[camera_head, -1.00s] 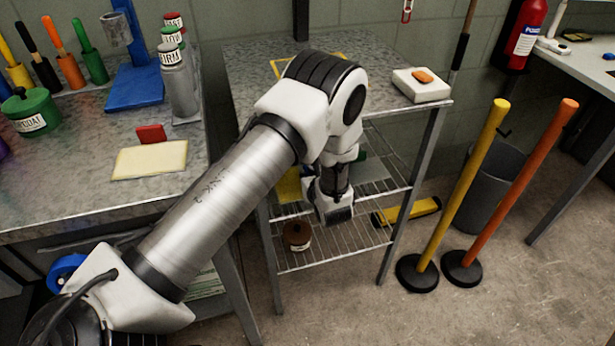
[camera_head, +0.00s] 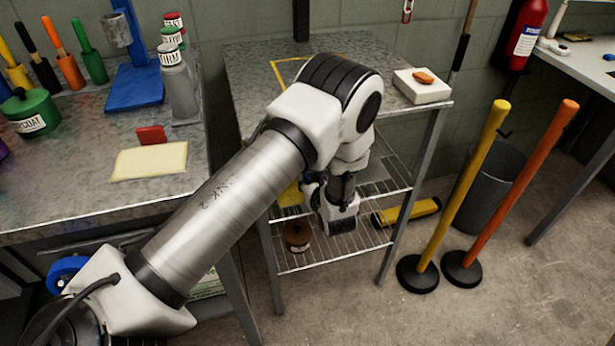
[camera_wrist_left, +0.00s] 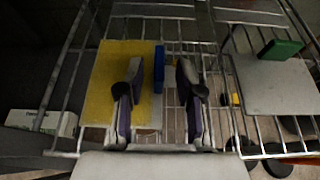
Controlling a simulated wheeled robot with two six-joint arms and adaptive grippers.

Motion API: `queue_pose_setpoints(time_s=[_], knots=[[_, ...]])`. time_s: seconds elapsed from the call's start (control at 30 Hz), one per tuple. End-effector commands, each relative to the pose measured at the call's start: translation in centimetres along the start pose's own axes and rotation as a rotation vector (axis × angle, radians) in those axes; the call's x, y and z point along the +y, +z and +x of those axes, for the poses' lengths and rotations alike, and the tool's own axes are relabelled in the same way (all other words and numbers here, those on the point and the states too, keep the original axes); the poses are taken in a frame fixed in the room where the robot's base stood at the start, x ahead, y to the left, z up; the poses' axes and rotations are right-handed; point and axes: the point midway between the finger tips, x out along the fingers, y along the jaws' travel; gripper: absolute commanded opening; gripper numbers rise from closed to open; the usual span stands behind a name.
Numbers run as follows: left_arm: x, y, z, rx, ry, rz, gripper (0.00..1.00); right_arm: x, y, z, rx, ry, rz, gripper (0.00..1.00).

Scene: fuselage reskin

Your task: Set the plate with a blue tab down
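A yellow plate (camera_wrist_left: 112,72) with an upright blue tab (camera_wrist_left: 158,68) at its right edge lies on a wire shelf in the left wrist view. Part of this yellow also shows beside my arm in the head view (camera_head: 290,194). My left gripper (camera_wrist_left: 158,92) is open, its two fingers spread with the blue tab between and beyond them. No contact with the tab shows. In the head view the left gripper (camera_head: 313,190) is low at the rack's middle shelf, partly hidden by my wrist. My right gripper is not in view.
A grey plate with a green tab (camera_wrist_left: 280,50) lies to the right on the shelf. A brown jar (camera_head: 297,235) stands on the lower shelf. The rack's top (camera_head: 245,75) carries a white block (camera_head: 421,88). Yellow and orange posts (camera_head: 463,185) stand right of the rack.

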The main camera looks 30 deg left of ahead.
Motion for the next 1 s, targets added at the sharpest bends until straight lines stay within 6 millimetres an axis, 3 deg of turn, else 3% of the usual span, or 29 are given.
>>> queue_pose_setpoints(time_s=[0.1, 0.3, 0.53, 0.63, 0.67, 0.73, 0.8, 0.87, 0.9, 1.0], knots=[[-0.1, 0.1, -3.4, -0.003, -0.006, 0.006, 0.36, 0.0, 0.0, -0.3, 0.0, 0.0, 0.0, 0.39], [-0.1, 0.5, -8.1, -0.002, -0.004, 0.005, 0.36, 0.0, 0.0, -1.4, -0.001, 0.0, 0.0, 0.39], [0.1, 0.0, -9.6, 0.0, 0.003, -0.001, 0.36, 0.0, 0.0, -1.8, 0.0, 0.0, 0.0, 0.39], [1.9, -1.1, -9.4, 0.046, 0.062, -0.015, 0.36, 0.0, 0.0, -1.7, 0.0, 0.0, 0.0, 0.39], [3.0, -1.9, -9.5, 0.078, 0.103, -0.026, 0.36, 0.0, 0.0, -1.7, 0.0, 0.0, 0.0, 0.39], [7.2, -4.8, -10.0, 0.196, 0.254, -0.076, 0.36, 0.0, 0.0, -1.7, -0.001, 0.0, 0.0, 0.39], [12.7, -9.0, -12.1, 0.365, 0.472, -0.175, 0.36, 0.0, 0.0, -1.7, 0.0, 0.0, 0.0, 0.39], [17.2, -13.3, -15.7, 0.537, 0.701, -0.319, 0.36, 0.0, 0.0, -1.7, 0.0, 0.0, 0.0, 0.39], [19.3, -16.1, -18.9, 0.652, 0.863, -0.454, 0.36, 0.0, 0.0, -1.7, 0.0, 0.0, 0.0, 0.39], [20.4, -21.2, -25.4, 0.84, 1.19, -0.881, 0.36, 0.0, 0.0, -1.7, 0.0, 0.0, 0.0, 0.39]])
